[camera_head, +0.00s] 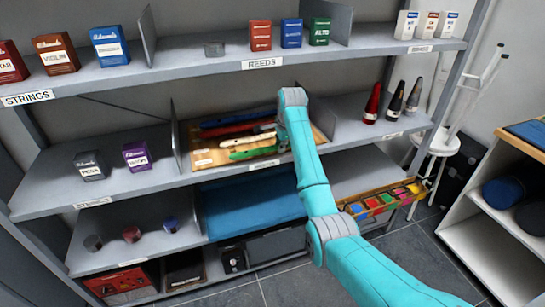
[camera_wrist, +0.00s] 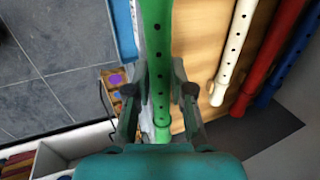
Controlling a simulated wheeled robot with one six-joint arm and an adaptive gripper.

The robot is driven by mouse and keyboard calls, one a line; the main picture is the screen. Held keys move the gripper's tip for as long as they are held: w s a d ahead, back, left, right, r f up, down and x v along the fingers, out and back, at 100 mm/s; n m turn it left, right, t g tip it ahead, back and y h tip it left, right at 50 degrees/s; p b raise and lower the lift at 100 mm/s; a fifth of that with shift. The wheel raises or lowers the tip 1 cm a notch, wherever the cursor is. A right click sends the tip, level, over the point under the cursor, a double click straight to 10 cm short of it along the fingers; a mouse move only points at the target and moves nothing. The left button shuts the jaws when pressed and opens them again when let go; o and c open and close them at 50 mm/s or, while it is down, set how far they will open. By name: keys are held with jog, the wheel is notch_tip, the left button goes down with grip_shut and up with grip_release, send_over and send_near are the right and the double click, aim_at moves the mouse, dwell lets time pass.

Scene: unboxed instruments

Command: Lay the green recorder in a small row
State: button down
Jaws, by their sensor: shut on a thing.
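My gripper (camera_wrist: 159,92) is shut on the green recorder (camera_wrist: 157,30), with one finger on each side of it in the wrist view. In the head view the green recorder (camera_head: 254,153) lies along the front of the wooden board (camera_head: 204,158) on the middle shelf, and my gripper is partly hidden behind my arm. A white recorder (camera_wrist: 233,52), a red recorder (camera_wrist: 267,57) and a blue recorder (camera_wrist: 288,65) lie beside it, roughly parallel, in the wrist view. I cannot tell whether the green recorder touches the board.
A grey divider (camera_head: 176,136) stands left of the board. Dark and red upright pieces (camera_head: 372,103) stand on the shelf to the right. A box of coloured items (camera_head: 384,198) sits lower right. A reeds shelf (camera_head: 210,64) with small boxes runs above.

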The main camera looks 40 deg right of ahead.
jog(key=shift+r, duration=1.1)
